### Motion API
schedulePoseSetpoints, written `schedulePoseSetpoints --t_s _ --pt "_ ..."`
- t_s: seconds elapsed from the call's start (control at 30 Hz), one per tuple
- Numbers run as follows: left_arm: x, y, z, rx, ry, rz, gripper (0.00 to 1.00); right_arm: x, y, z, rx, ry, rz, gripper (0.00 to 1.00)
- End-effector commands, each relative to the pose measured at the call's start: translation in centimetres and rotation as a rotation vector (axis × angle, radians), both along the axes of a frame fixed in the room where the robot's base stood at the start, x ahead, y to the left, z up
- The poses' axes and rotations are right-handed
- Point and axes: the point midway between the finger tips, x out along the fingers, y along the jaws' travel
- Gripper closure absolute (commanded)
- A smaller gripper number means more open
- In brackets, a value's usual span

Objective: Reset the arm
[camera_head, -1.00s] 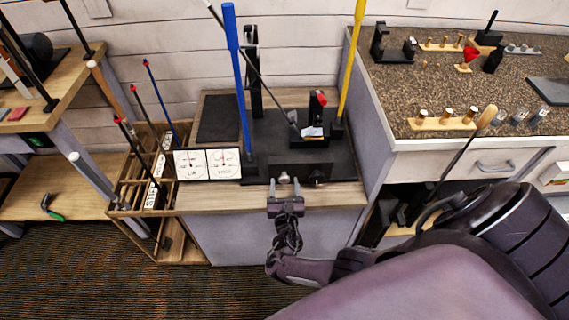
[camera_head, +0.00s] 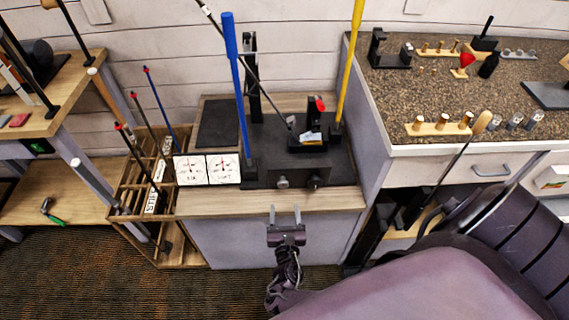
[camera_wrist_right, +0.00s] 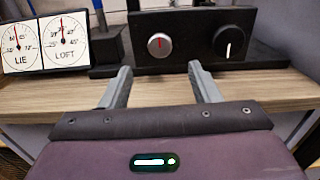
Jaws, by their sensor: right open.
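My right gripper (camera_head: 285,216) is open and empty, in front of the front edge of the workbench (camera_head: 215,202). It also shows in the right wrist view (camera_wrist_right: 158,85), its two fingers spread apart. Beyond the fingers is a black machine base with a silver knob (camera_wrist_right: 159,44) and a black knob (camera_wrist_right: 230,43). The fingers are apart from both knobs. A golf club (camera_head: 235,55) leans in the machine's black clamp with the red knob (camera_head: 320,104). My left gripper is not in view.
Lie and loft dials (camera_head: 206,169) stand left of the knobs. A blue post (camera_head: 236,75) and a yellow post (camera_head: 350,55) rise from the base. A wooden club rack (camera_head: 127,210) stands left. The granite counter (camera_head: 440,85) is at right. Carpet is free in front.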

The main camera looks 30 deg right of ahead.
Motion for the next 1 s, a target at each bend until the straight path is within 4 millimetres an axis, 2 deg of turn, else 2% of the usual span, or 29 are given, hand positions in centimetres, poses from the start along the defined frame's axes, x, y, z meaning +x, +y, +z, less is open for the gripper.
schedulePoseSetpoints --t_s 0.37,0.47,0.57,0.67,0.8,0.87,1.0 --pt "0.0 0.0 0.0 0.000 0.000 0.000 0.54 0.0 0.0 0.0 0.001 -0.001 0.000 0.44" --pt "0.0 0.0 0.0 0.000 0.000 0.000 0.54 -0.3 -0.1 -0.7 0.042 0.003 -0.001 0.44" --pt "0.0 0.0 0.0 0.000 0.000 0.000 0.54 -1.4 -0.5 -3.3 0.198 0.010 -0.014 0.44" --pt "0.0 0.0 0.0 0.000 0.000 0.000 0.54 -3.8 -1.0 -7.7 0.476 0.018 -0.065 0.44" --pt "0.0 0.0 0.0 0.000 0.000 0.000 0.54 -8.9 -1.0 -14.7 0.941 0.012 -0.240 0.44" --pt "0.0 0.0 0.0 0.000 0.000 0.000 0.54 -11.5 -0.8 -17.4 1.125 0.000 -0.345 0.44" --pt "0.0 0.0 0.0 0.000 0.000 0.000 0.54 -18.2 0.3 -22.5 1.507 -0.053 -0.665 0.44"
